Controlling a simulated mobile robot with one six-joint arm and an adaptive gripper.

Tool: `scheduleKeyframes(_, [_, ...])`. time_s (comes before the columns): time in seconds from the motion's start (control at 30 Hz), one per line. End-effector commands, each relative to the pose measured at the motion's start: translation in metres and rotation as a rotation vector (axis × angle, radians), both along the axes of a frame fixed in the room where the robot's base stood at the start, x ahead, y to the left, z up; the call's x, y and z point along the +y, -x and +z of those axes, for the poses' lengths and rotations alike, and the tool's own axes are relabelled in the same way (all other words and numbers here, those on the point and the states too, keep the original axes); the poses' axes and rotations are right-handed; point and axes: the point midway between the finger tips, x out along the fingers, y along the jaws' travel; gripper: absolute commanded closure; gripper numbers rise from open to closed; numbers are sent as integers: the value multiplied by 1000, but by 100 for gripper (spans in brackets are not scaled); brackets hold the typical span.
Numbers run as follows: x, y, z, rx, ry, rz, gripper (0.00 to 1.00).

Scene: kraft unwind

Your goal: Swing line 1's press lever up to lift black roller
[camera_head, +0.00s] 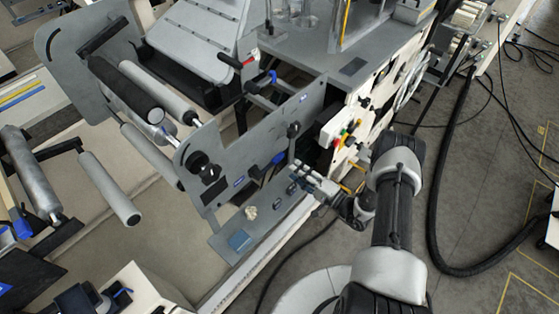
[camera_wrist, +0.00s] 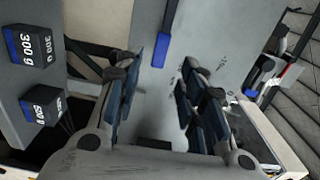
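The black roller (camera_head: 125,88) sits at the upper left, on the grey side plates of the machine. My gripper (camera_head: 298,178) is beside the near side plate (camera_head: 225,150), low on its right part. In the wrist view my gripper (camera_wrist: 160,72) is open, with nothing between its fingers. A blue handle (camera_wrist: 162,50) lies ahead of the fingertips against the grey plate, apart from them. A blue grip (camera_head: 278,157) shows on the plate near my gripper in the head view. I cannot tell which handle is the press lever.
Pale rollers (camera_head: 160,92) lie beside the black roller. Black blocks marked 300 g (camera_wrist: 30,52) and 500 g (camera_wrist: 42,105) are left of my fingers. A panel with red and green buttons (camera_head: 342,132) is near my arm. A black hose (camera_head: 440,200) crosses the floor.

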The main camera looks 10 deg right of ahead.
Motion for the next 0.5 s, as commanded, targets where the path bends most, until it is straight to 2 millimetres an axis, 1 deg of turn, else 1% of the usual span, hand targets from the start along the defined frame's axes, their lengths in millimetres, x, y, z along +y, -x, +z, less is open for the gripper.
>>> scheduleKeyframes(0.03, [9, -10, -1, -2, 1, 6, 63])
scheduleKeyframes(0.2, [30, -39, -1, -2, 1, 5, 63])
scheduleKeyframes(0.33, [42, -56, -1, -1, 0, 3, 63])
scheduleKeyframes(0.5, [51, -70, 0, -1, 0, 2, 63])
